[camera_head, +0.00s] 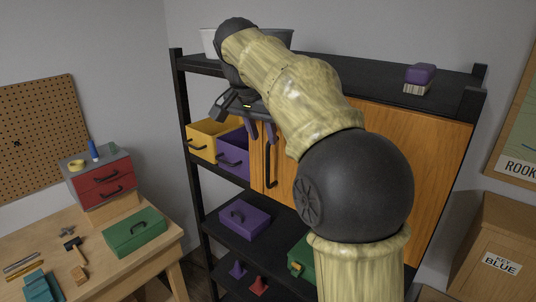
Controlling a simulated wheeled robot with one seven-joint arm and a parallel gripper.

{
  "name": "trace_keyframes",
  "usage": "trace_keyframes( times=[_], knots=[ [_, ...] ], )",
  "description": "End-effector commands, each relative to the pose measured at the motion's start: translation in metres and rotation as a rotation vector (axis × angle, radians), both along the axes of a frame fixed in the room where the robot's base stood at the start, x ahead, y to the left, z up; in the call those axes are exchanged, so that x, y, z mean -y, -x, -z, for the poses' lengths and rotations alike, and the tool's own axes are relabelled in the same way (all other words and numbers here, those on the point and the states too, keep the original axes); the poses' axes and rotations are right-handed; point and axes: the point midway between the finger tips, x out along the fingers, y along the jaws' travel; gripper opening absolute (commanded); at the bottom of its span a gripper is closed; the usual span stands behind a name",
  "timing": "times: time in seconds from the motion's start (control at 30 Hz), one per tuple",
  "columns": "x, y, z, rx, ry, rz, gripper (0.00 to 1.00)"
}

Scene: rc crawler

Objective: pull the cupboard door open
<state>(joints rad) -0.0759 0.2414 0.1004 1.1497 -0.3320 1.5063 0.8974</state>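The cupboard (417,155) has an orange wooden front and sits in the black shelf unit, partly hidden behind my arm. A black vertical bar handle (269,170) shows near the left edge of the front. The door looks shut, though my arm covers much of it. My gripper (262,137) is in front of the upper left of the cupboard, just above the handle. Its two purple fingers point down and stand apart with nothing visible between them. I cannot tell whether a finger touches the door or the handle.
Yellow (202,140) and purple (234,158) bins stand left of the cupboard. A purple box (244,219) and a green box (302,255) sit on the shelf below. A workbench (157,240) stands at left, a cardboard box (490,245) at right.

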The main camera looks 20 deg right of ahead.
Motion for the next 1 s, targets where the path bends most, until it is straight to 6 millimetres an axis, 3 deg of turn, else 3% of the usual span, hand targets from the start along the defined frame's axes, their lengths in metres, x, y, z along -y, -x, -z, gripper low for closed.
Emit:
trace_keyframes(
  times=[0.4, 0.77, 0.93, 1.0],
  knots=[
    [0.017, -0.018, 0.059, -0.003, 0.0, 0.001, 0.32],
    [0.019, -0.02, 0.067, 0.0, 0.0, 0.0, 0.32],
    [0.019, -0.02, 0.066, 0.0, 0.0, 0.0, 0.03],
    [0.019, -0.02, 0.066, 0.0, 0.0, 0.0, 0.0]
  ],
)
